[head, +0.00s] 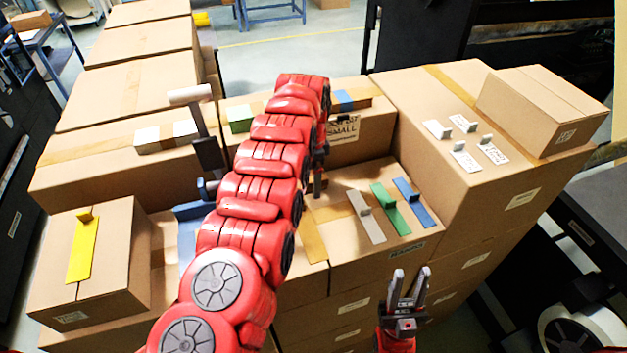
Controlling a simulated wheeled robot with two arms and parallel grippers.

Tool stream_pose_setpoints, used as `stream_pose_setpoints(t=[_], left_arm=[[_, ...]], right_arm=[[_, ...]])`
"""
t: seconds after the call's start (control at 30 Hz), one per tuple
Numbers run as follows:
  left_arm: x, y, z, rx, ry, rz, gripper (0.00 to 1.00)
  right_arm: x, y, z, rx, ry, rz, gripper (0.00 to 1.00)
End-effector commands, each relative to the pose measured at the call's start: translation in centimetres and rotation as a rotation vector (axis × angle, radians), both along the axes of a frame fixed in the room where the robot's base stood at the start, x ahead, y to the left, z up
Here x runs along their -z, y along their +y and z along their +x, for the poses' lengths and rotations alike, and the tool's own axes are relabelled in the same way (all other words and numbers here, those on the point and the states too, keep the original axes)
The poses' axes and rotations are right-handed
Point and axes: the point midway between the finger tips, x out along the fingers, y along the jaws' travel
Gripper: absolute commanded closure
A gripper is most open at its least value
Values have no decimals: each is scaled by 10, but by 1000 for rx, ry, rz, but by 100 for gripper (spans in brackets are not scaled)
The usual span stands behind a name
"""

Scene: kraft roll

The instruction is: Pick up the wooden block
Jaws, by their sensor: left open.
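A wood-coloured strip (314,240) lies on the lower middle carton, partly covered by my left arm. I cannot tell for certain whether it is the wooden block; no other clearly wooden block shows. My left gripper (319,178) points down just behind that strip, mostly hidden by my red arm; it is open, and contact cannot be seen. My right gripper (409,287) is open and empty, pointing up in front of the cartons.
White labelled pieces (465,160) lie on the taller right carton (420,90). A yellow piece (82,250) sits on the left carton (115,235).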

Motion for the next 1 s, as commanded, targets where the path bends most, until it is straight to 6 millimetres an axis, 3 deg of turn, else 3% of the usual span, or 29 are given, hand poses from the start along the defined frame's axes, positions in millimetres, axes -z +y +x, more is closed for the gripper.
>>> stream_pose_setpoints(t=[0.07,0.53,0.8,1.0], left_arm=[[0,1,0,-1,0,0,16],[-1,0,0,-1,0,0,100],[-1,0,0,-1,-1,-1,100],[-5,-8,0,-2,-4,-2,100]], right_arm=[[0,0,0,0,0,0,62],[0,0,0,0,0,0,62],[2,0,0,0,0,0,62],[13,0,0,0,0,0,62]])
